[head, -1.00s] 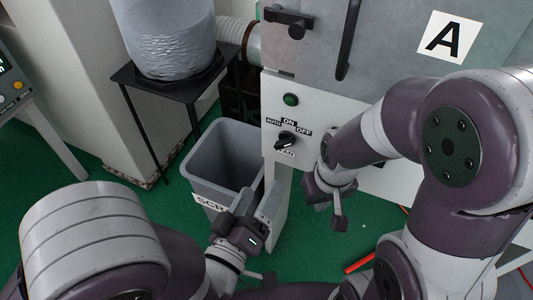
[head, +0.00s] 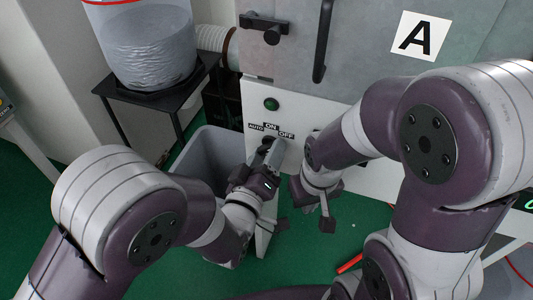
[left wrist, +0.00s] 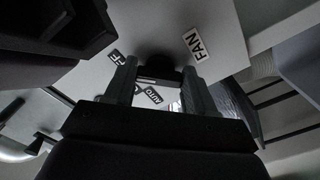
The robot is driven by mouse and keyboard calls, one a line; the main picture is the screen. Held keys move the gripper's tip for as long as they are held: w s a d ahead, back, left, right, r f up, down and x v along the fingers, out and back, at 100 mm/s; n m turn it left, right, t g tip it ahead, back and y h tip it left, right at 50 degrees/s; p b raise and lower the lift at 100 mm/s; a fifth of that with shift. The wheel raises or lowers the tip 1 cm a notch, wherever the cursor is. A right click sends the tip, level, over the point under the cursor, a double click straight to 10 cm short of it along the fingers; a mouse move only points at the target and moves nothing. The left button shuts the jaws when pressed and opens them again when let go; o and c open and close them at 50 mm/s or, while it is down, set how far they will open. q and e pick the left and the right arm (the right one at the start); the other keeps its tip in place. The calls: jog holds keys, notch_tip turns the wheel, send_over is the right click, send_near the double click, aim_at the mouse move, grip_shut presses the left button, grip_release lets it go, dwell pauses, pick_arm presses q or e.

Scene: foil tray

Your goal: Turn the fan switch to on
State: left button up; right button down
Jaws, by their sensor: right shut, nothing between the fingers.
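The fan switch (head: 267,143) is a dark knob on the white panel, with AUTO, ON and OFF labels around its top. In the left wrist view the knob (left wrist: 158,66) shows between my finger tips, near the FAN label (left wrist: 196,44). My left gripper (head: 270,157) is at the knob, open, with one finger on each side of it; I cannot tell whether they touch. The fingers hide much of the knob in the head view, so its pointer direction cannot be read. My right gripper (head: 322,203) is shut and empty, to the right, in front of the panel.
A green button (head: 271,104) sits above the switch. A grey bin (head: 205,146) stands below left, partly behind my left arm. A black stand (head: 160,103) bears a clear bag. Door handles (head: 323,42) and an A sign (head: 418,36) are above. Green floor is open below.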

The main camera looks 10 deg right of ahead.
pick_arm(q)
jog(key=shift+c, duration=1.3)
jog(key=shift+m, duration=0.3)
jog(key=shift+w+a+f+m, duration=0.1)
jog(key=shift+m, duration=1.9)
jog(key=shift+a+m, duration=0.1)
jog(key=shift+m, duration=1.9)
jog(key=o, duration=1)
jog(key=shift+o, duration=0.2)
